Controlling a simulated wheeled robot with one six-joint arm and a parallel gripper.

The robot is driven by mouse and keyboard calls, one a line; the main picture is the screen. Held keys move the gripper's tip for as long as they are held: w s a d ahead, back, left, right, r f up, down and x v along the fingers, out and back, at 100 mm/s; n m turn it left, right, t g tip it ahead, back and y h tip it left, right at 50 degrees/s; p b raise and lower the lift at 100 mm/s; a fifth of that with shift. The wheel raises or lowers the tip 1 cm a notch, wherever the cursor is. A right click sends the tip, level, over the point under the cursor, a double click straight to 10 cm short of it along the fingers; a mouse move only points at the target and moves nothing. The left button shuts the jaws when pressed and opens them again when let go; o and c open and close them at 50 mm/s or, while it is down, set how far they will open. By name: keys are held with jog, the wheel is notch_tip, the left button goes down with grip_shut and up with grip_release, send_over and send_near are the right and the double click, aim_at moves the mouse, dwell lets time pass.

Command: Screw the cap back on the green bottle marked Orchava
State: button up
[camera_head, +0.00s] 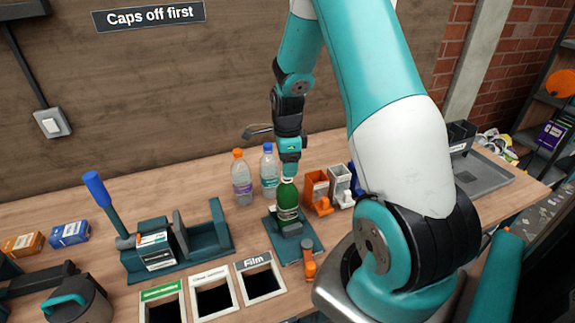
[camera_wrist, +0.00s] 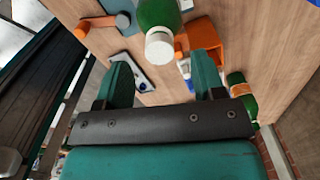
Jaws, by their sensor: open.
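The green bottle (camera_head: 287,197) stands upright in a dark teal holder (camera_head: 291,229) on the bench. Its label is too small to read. A white cap (camera_wrist: 159,47) shows at the bottle's top in the wrist view; I cannot tell whether it is screwed down. My gripper (camera_head: 289,170) is directly over the bottle, pointing down. In the wrist view my gripper (camera_wrist: 162,70) has its two teal fingers apart, with the bottle's white top beyond the gap between them. Nothing is held.
Two clear bottles, orange-capped (camera_head: 241,180) and blue-capped (camera_head: 269,170), stand close behind left. Orange (camera_head: 316,187) and white (camera_head: 340,183) holders stand right. Open bins (camera_head: 213,296) and a teal fixture (camera_head: 174,253) lie left. A second green bottle (camera_wrist: 242,95) shows in the wrist view.

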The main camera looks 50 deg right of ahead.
jog(key=shift+f, duration=1.3)
jog(key=c, duration=1)
jog(key=m, duration=0.5)
jog(key=shift+m, duration=0.3)
jog(key=m, duration=0.4)
jog(key=shift+m+p, duration=0.3)
jog(key=shift+m, duration=0.1)
jog(key=o, duration=0.9)
jog(key=shift+o, duration=0.2)
